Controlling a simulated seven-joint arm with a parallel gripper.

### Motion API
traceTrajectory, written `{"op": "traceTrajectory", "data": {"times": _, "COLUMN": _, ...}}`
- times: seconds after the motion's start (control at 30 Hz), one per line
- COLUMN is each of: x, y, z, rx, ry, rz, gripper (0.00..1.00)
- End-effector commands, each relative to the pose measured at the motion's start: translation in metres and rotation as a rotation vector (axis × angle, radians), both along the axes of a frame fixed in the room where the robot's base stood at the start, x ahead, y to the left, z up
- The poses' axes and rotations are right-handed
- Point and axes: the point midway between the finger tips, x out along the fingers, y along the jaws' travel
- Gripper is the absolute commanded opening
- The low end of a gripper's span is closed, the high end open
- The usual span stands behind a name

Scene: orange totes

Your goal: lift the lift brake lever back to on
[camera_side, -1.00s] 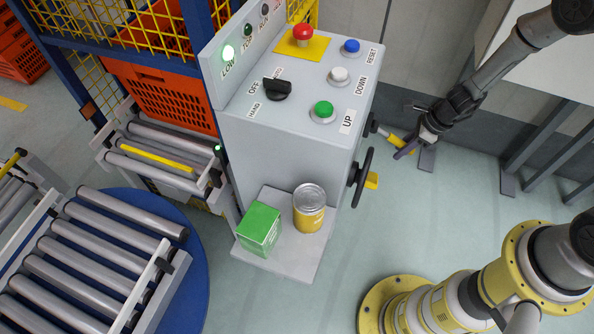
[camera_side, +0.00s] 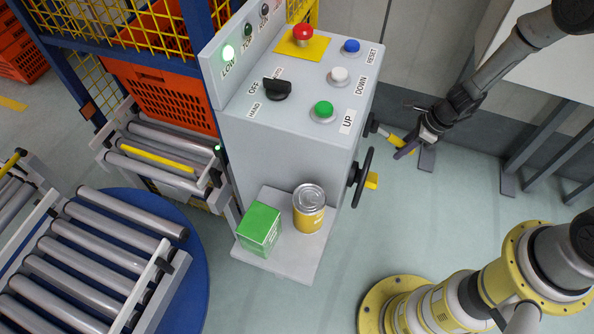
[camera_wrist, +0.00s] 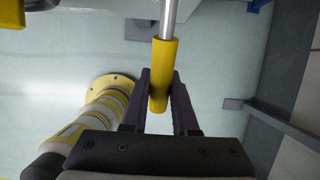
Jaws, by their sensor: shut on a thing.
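The brake lever is a metal rod with a yellow grip (camera_wrist: 162,75) that runs down the middle of the wrist view. In the side view the yellow grip (camera_side: 396,139) sticks out from the right side of the grey control cabinet (camera_side: 285,155). My gripper (camera_wrist: 160,100) is shut on the yellow grip, one dark finger on each side of it. In the side view my gripper (camera_side: 405,148) is at the outer end of the lever.
A black handwheel (camera_side: 362,178) stands on the cabinet's side, below and left of the lever. A yellow can (camera_side: 309,215) and a green box (camera_side: 260,229) stand on the ledge in front. Roller conveyors (camera_side: 90,260) lie at the left.

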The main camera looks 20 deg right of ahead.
Motion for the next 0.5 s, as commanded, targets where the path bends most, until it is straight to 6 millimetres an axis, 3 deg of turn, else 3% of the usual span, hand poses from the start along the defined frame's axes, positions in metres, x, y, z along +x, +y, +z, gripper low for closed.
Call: {"op": "traceTrajectory", "data": {"times": 0.5, "x": -0.0014, "y": -0.0010, "z": 0.0056, "rx": 0.001, "ry": 0.000, "rz": 0.001, "gripper": 0.00}}
